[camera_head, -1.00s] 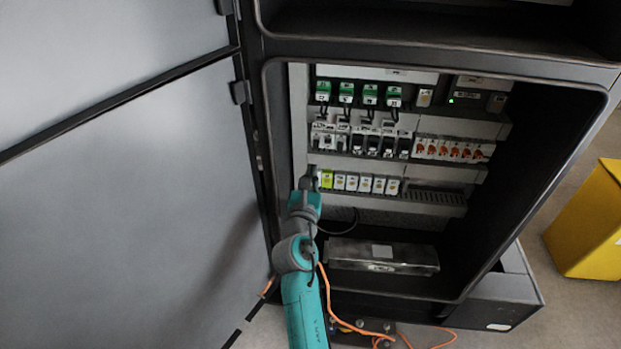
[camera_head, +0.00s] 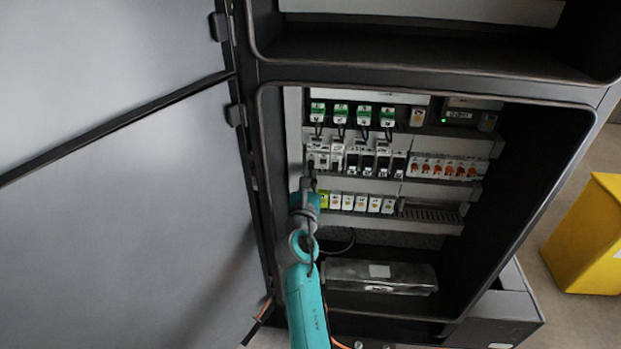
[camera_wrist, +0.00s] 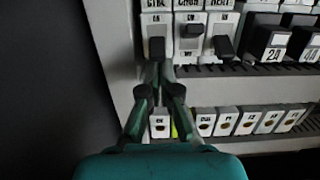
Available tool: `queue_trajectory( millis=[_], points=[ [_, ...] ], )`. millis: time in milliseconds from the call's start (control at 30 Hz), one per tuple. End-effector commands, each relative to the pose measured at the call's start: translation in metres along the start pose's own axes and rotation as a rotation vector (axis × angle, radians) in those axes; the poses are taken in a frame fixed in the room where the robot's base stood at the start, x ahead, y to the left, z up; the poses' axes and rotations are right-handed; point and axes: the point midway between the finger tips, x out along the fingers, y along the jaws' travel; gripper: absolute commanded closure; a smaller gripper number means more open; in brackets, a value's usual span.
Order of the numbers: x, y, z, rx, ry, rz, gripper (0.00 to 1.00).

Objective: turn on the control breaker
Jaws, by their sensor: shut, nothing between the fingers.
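The control breaker is the leftmost white breaker (camera_wrist: 151,27) in the wrist view, under a label that seems to read CTRL. Its dark toggle (camera_wrist: 157,47) sits low on its face. My gripper (camera_wrist: 157,68) is shut and empty, its fingertips right at or just below that toggle. I cannot tell whether they touch it. In the head view my gripper (camera_head: 308,178) is at the left end of the middle breaker row (camera_head: 345,162), partly hiding the breakers there.
The neighbouring breaker (camera_wrist: 190,35) has its toggle higher; the one right of it (camera_wrist: 222,40) has it low. A row of terminal blocks (camera_head: 361,203) runs below. The open cabinet door (camera_head: 120,200) stands left. A yellow box (camera_head: 590,235) stands right.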

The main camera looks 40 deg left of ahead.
Motion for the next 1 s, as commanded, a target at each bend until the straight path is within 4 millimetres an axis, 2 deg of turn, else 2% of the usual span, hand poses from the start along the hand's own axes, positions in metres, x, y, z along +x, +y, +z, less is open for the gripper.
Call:
queue_trajectory(
  millis=[633,1000],
  points=[
    [-0.004,0.000,0.007,0.000,-0.001,0.001,1.00],
    [-0.008,0.000,0.022,0.002,-0.002,0.001,1.00]
  ],
)
